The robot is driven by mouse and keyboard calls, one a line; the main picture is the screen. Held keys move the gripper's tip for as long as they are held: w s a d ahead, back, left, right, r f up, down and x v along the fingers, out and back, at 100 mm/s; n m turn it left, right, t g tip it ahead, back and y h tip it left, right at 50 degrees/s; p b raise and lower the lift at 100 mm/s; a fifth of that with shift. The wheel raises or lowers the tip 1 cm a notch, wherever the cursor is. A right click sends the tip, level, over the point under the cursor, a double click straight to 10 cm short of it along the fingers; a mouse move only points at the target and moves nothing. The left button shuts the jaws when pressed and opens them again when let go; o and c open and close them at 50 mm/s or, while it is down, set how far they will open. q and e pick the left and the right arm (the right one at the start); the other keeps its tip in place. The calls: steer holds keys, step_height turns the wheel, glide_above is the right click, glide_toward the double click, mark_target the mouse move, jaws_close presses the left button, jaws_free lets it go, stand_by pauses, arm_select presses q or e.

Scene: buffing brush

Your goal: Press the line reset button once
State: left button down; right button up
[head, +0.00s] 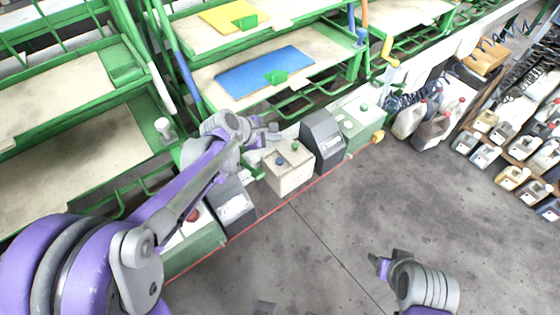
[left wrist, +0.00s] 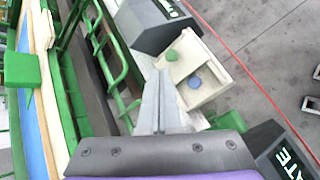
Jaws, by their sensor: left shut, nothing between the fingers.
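A cream button box (head: 289,176) stands on the line's front ledge, with a blue button (head: 280,160) and a green button (head: 295,147) on top. No readable label shows which is the line reset. In the left wrist view the blue button (left wrist: 194,82) and green button (left wrist: 172,55) lie right of my fingertips. My left gripper (head: 272,131) is shut and empty, beside the box at its back left; the left wrist view shows its closed fingers (left wrist: 159,75). Contact with the box cannot be told. My right gripper (head: 376,262) is over the floor, away from the box.
A dark grey machine (head: 323,140) stands just right of the box, and another dark unit (head: 235,205) to its left. A red button (head: 193,215) and a light green panel (head: 355,118) are farther along. Green racks stand behind; the grey floor in front is clear.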

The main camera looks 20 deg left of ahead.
mark_target(276, 163)
arm_select(q)
step_height(276, 163, down, 9)
steer(key=b, duration=0.6)
stand_by(2.1)
steer(key=shift+f+b, duration=0.35)
steer(key=shift+b, duration=0.15)
steer(key=shift+f+b, duration=0.3)
steer(key=shift+f, duration=0.15)
stand_by(0.4)
steer(key=shift+r, duration=0.15)
steer(key=shift+r+p, duration=0.6)
steer(key=shift+r, duration=0.15)
